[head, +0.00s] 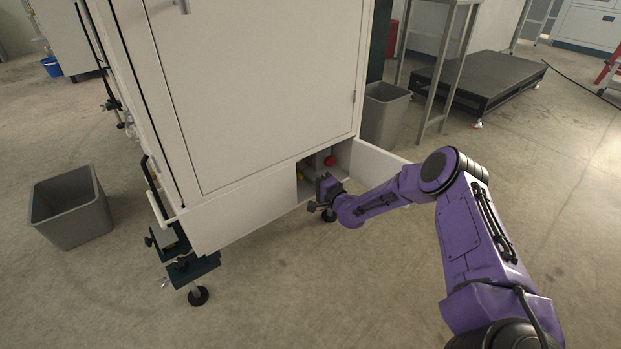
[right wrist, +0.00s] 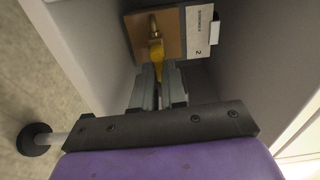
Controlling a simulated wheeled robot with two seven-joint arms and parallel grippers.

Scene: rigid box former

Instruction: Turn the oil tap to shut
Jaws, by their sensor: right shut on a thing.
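The oil tap (right wrist: 156,50) shows in the right wrist view as a yellow lever on a brass fitting, mounted on a brown plate (right wrist: 172,41) inside a low cabinet compartment. My right gripper (right wrist: 159,72) is shut on the yellow lever, whose lower end goes between the fingers. In the head view my right gripper (head: 325,188) reaches into the open compartment at the cabinet's lower right, and a small bit of yellow shows just beyond it. The lever's exact angle is hard to tell. My left gripper is not in view.
The white cabinet (head: 270,85) stands on feet, with its small door (head: 372,164) open to the right. A white label (right wrist: 199,32) marked 2 is beside the tap. A red part (head: 330,161) sits inside. Grey bins stand left (head: 70,207) and behind (head: 384,112).

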